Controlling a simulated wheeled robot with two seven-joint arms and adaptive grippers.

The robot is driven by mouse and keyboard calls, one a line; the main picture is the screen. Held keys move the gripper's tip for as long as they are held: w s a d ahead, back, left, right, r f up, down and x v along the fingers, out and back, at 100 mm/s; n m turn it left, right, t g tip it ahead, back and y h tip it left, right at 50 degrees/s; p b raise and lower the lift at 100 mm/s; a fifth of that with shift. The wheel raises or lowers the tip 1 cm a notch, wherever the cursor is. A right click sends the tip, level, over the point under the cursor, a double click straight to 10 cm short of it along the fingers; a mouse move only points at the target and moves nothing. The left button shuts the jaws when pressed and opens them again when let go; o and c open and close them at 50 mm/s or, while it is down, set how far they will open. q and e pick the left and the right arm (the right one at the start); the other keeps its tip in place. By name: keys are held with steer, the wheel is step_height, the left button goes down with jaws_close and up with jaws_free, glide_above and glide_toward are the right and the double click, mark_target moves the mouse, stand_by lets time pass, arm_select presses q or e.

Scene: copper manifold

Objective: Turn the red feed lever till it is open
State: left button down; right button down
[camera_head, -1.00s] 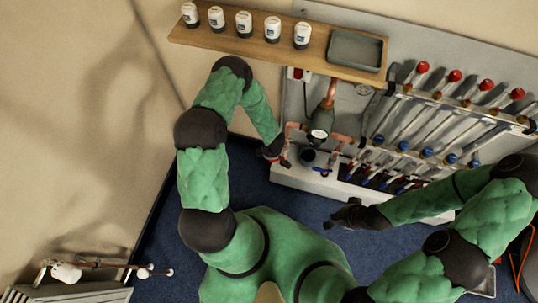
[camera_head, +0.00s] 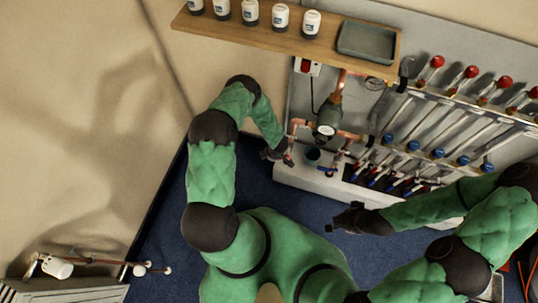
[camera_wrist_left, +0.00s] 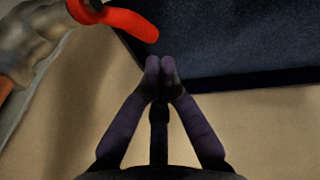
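The red feed lever (camera_wrist_left: 125,20) shows at the top left of the left wrist view, on a grey metal valve body (camera_wrist_left: 25,45). Its free end points right and slightly down. My left gripper (camera_wrist_left: 160,64) has its fingertips together with nothing between them. In the head view my left gripper (camera_head: 279,155) is beside the left end of the copper pipework, and the lever is small and partly hidden there. My right gripper (camera_head: 345,220) is over the blue floor, its fingers too dark to read.
A copper pipe assembly with a dark green pump (camera_head: 328,118) stands right of my left gripper. A blue lever (camera_head: 327,169) is close by. Rows of red-knobbed and blue-knobbed valves fill the right. A wooden shelf (camera_head: 270,42) with white jars and a grey tray (camera_head: 368,42) overhangs behind.

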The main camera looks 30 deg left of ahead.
arm_select(q)
steer(key=shift+w+d+f, duration=0.3)
steer(key=shift+d+f, duration=0.05)
steer(key=shift+f, duration=0.2)
arm_select(e)
steer(key=shift+f, duration=0.3)
arm_select(q)
steer(key=shift+s+f, duration=0.1)
arm_select(e)
steer(key=shift+w, duration=0.15)
arm_select(q)
steer(key=shift+f+h, duration=0.15)
steer(key=shift+h, duration=0.25)
arm_select(e)
steer(key=shift+w+f, duration=0.1)
steer(key=shift+w, duration=0.2)
